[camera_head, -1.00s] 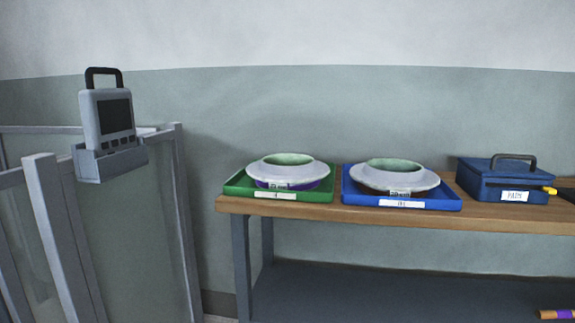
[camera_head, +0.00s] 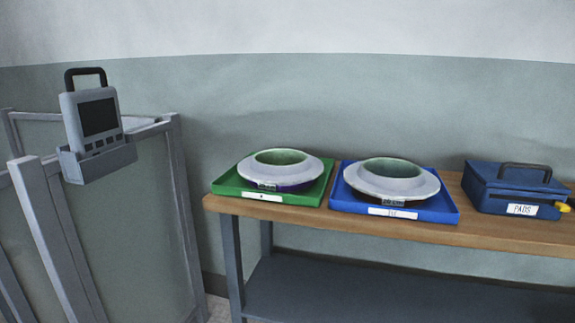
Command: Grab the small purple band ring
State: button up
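In the head view, a pale grey flanged ring with a green inside (camera_head: 281,167) sits in a green tray (camera_head: 228,187) on the wooden bench. A purple band shows under its flange (camera_head: 294,187), partly hidden by the flange and a small label. A similar grey flanged ring (camera_head: 391,179) sits in a blue tray (camera_head: 446,212) to its right, with a dark underside. No separate small purple band ring can be made out. My gripper is not in view.
The wooden bench (camera_head: 486,234) has a grey lower shelf (camera_head: 350,297). A blue case labelled PADS (camera_head: 515,188) stands at the right, with a yellow item beside it. At the left, a grey handheld device (camera_head: 97,118) sits in a holder on a framed panel (camera_head: 140,230).

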aim_at(279, 170)
jog(key=i+l+u, duration=0.4)
jog(key=l, duration=1.25)
jog(key=k+l+u, duration=0.1)
jog(key=l+u, duration=0.25)
jog(key=l, duration=1.3)
jog(key=i+j, duration=0.35)
jog(key=j, duration=0.15)
